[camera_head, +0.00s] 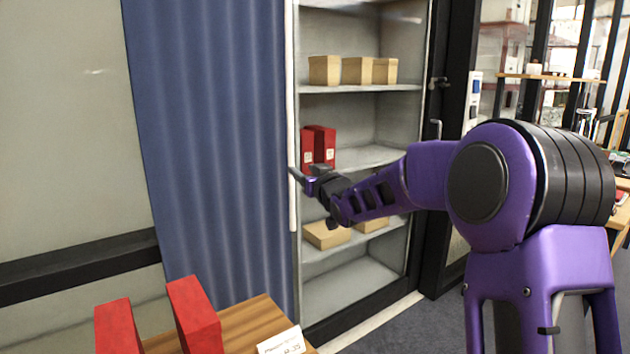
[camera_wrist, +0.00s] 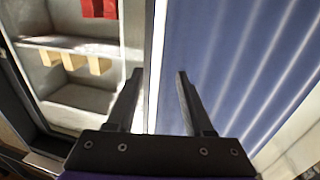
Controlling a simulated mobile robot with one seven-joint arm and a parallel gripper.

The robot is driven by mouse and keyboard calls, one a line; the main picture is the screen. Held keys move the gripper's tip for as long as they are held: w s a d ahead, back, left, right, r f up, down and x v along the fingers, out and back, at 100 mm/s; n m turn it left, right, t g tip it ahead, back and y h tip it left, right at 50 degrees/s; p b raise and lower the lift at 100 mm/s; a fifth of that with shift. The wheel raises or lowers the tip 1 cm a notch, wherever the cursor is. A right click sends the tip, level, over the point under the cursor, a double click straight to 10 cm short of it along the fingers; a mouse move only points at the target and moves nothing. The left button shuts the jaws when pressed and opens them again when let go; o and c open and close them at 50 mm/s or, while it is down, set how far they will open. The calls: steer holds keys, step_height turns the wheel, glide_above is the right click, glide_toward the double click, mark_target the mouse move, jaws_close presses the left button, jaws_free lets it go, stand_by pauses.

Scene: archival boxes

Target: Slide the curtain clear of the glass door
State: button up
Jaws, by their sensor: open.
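The blue curtain (camera_head: 210,130) hangs in pleats left of the open-looking shelf bay in the head view. In the wrist view the curtain (camera_wrist: 235,70) fills the right side. A pale upright bar (camera_head: 292,190) runs along the curtain's right edge; it also shows in the wrist view (camera_wrist: 157,50). My gripper (camera_head: 298,173) is at this edge, its jaws open. In the wrist view its fingers (camera_wrist: 158,72) lie on either side of the bar in the picture; I cannot tell whether they touch it. I cannot make out glass over the shelves.
The shelves (camera_head: 360,88) hold tan boxes (camera_head: 357,70) and red boxes (camera_head: 318,147). A wooden table (camera_head: 255,322) with red boxes (camera_head: 193,312) and a label card (camera_head: 280,342) stands in front of the curtain. A dark door frame (camera_head: 440,150) is right of the shelves.

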steer(key=v, duration=0.6)
steer(key=shift+s, duration=0.1)
